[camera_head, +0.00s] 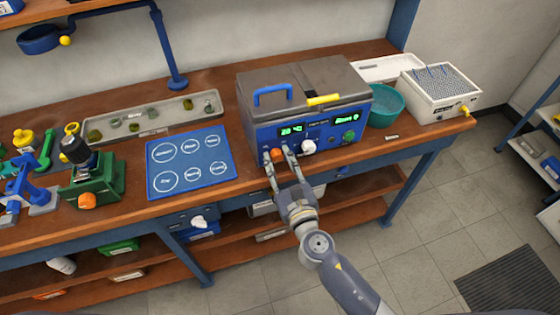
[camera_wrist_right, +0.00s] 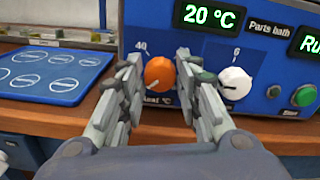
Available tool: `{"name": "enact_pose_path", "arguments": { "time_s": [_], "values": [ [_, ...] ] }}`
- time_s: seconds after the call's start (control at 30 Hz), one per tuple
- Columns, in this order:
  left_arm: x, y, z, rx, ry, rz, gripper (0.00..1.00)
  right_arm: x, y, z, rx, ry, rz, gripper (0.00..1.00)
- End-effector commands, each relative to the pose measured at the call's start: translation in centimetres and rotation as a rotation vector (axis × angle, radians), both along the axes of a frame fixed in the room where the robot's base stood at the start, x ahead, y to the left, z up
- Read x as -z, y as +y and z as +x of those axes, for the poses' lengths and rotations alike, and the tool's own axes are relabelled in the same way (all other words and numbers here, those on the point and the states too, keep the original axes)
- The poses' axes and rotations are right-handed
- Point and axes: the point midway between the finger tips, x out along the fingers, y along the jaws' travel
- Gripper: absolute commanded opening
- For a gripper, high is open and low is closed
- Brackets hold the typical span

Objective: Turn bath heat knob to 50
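The parts bath (camera_head: 300,100) is a grey-lidded box with a blue front panel on the workbench. Its green display reads 20 °C in the right wrist view (camera_wrist_right: 210,17). The orange heat knob (camera_wrist_right: 160,73) is on the panel below the display, with a 40 mark at its upper left. My right gripper (camera_head: 279,153) is in front of the panel. Its fingers (camera_wrist_right: 157,75) are spread apart on either side of the orange knob, with gaps visible; depth to the knob is hard to judge. My left gripper is not in view.
A white knob (camera_wrist_right: 235,83) sits right of the orange one, close to the right finger. A green button (camera_wrist_right: 303,96) is further right. A blue mat (camera_head: 190,162) lies left of the bath, and a teal bowl (camera_head: 386,104) stands right of it.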

Motion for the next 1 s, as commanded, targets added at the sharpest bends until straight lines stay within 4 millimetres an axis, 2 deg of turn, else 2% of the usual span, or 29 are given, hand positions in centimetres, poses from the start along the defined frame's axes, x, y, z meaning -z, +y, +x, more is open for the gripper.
{"name": "enact_pose_path", "arguments": {
  "time_s": [0.03, 0.07, 0.53, 1.0],
  "values": [
    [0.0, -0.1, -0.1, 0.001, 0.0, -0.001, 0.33, 0.0, 0.0, 0.0, 0.0, 0.0, 0.0, 0.11],
    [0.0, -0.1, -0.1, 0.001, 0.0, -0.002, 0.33, 0.0, 0.0, 0.0, 0.0, 0.0, 0.0, 0.05],
    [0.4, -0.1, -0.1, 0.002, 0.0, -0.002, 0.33, 0.1, 0.0, 0.0, 0.0, 0.024, 0.07, 0.05],
    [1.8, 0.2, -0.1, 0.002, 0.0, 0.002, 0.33, 0.3, -0.1, 0.0, 0.001, 0.145, 0.44, 0.05]
  ]
}}
